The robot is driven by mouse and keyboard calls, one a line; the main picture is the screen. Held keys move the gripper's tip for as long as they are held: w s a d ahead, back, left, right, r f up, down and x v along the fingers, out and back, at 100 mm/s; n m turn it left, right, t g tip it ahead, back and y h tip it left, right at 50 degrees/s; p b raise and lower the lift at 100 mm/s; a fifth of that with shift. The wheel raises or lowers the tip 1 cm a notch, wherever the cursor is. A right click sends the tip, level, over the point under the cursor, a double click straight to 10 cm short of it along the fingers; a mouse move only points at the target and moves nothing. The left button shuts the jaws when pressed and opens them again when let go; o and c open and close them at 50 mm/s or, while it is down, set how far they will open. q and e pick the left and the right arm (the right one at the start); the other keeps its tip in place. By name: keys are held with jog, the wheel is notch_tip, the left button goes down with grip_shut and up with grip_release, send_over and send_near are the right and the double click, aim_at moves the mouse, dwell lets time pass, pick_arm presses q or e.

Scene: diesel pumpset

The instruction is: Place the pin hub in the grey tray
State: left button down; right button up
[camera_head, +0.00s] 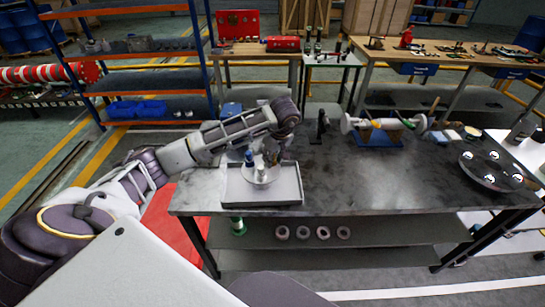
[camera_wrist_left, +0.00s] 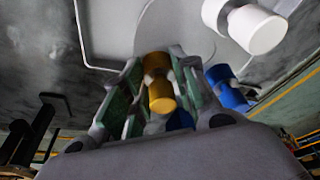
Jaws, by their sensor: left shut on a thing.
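The pin hub (camera_head: 262,176) is a pale round disc with upright coloured pins. In the head view it is over the inside of the grey tray (camera_head: 262,198), on the left part of the dark table; I cannot tell whether it touches the tray floor. The left wrist view shows the hub's pale disc (camera_wrist_left: 178,28) with white, blue and yellow pins. My left gripper (camera_wrist_left: 158,92) is shut on the yellow pin (camera_wrist_left: 160,96), one finger on each side. In the head view the left gripper (camera_head: 272,158) reaches down over the hub and partly hides it. My right gripper is not in view.
To the right of the tray, the table (camera_head: 350,182) is bare. Farther right are a shaft assembly on a blue stand (camera_head: 378,138) and a dark round plate with shiny balls (camera_head: 490,170). A black upright bracket (camera_head: 322,125) stands behind. Several rings lie on the lower shelf.

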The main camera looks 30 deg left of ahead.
pick_arm(q)
jog(key=c, duration=1.2)
grip_release()
jog(key=shift+o, duration=0.4)
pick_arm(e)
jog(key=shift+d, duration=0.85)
pick_arm(q)
jog(key=v, duration=1.2)
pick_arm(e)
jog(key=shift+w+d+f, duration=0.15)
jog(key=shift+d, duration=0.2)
pick_arm(q)
jog(key=shift+r, duration=0.1)
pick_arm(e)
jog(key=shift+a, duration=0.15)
pick_arm(q)
jog(key=shift+s, duration=0.1)
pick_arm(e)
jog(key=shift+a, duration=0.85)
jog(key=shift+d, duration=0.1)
